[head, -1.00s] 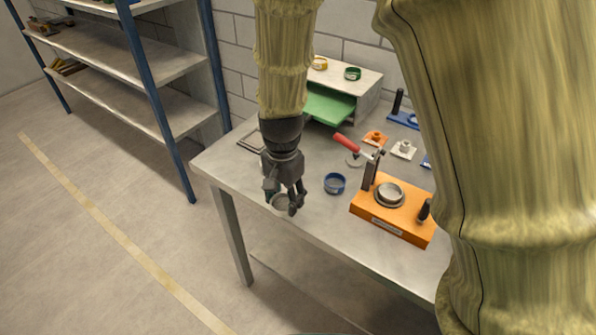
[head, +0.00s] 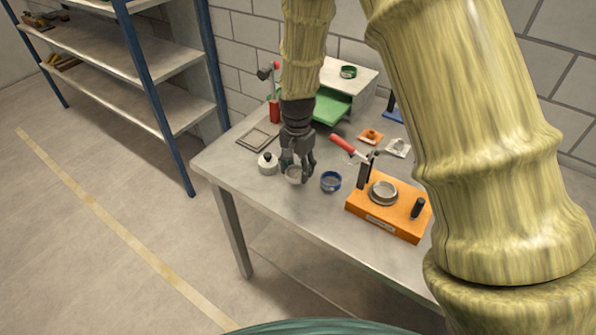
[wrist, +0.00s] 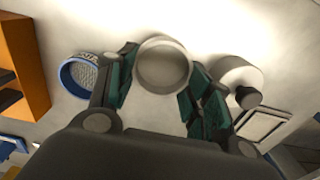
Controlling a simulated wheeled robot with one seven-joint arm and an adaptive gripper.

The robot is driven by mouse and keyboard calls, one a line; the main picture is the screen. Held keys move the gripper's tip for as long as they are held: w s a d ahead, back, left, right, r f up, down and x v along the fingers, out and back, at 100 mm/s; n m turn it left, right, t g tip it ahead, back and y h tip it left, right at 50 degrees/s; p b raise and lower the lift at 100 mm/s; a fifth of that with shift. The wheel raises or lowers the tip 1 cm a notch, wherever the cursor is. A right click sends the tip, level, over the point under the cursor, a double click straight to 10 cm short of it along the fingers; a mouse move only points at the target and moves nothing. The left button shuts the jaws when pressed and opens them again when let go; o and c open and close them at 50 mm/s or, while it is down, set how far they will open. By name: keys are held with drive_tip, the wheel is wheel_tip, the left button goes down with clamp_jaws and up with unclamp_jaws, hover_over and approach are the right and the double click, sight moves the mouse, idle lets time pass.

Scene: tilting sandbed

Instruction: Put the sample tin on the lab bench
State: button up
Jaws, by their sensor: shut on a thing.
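The sample tin is a small round grey metal cup, open at the top (head: 294,174). It sits between the fingers of my gripper (head: 297,178), low over the left part of the lab bench (head: 240,180). The wrist view shows the tin (wrist: 163,67) upright, with my gripper's dark green finger pads (wrist: 160,88) on either side of it. My gripper is shut on the tin. I cannot tell whether the tin's base touches the bench top.
A blue-rimmed sieve (head: 331,181) is close on the right. A round weight with a black knob (head: 268,164) is close on the left. An orange clamp fixture (head: 390,215) stands further right. A flat frame (head: 258,136) lies behind left. The front left bench top is clear.

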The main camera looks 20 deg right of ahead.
sight(297, 173)
drive_tip(key=shift+f+p, duration=0.4)
drive_tip(key=shift+f, duration=0.85)
drive_tip(key=shift+f, duration=0.15)
drive_tip(key=o, duration=1)
drive_tip(key=shift+r+b, duration=1.8)
drive_tip(key=shift+r, duration=4.35)
